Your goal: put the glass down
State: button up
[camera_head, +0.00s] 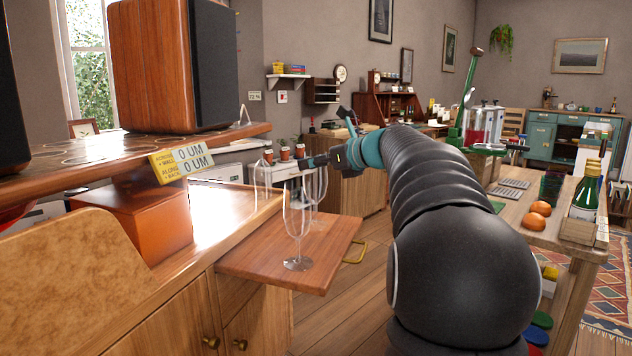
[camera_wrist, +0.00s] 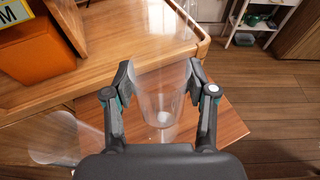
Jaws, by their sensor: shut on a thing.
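My gripper (camera_head: 311,162) is shut on a clear stemmed glass (camera_wrist: 160,92), with one finger on each side of its bowl in the wrist view. In the head view this glass (camera_head: 318,187) is upright behind another clear glass (camera_head: 297,228). That nearer glass stands upright on a pull-out wooden board (camera_head: 258,261). It also shows at the lower left of the wrist view (camera_wrist: 56,138). The held glass is over or near the board, by the cabinet's edge. I cannot tell whether its foot touches the board.
A faint clear glass (camera_head: 262,182) shows left of my gripper, near the cabinet top. An orange box (camera_head: 140,222) sits on the cabinet under a shelf with a wooden speaker (camera_head: 172,65). A yellow sign (camera_head: 181,162) hangs at the shelf edge. The board's right part is bare.

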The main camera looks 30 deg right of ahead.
aim_at(325, 176)
jog(key=shift+f+b, duration=0.6)
jog(key=shift+f, duration=1.45)
jog(key=o, duration=1.3)
jog(key=shift+o, duration=0.2)
jog(key=shift+s+d, duration=0.1)
jog(key=shift+s, duration=0.05)
jog(key=v, duration=1.1)
jog(key=shift+s+r+p, duration=0.2)
jog(key=shift+s+p, duration=0.1)
jog(key=shift+p, duration=0.15)
jog(key=shift+d, duration=0.1)
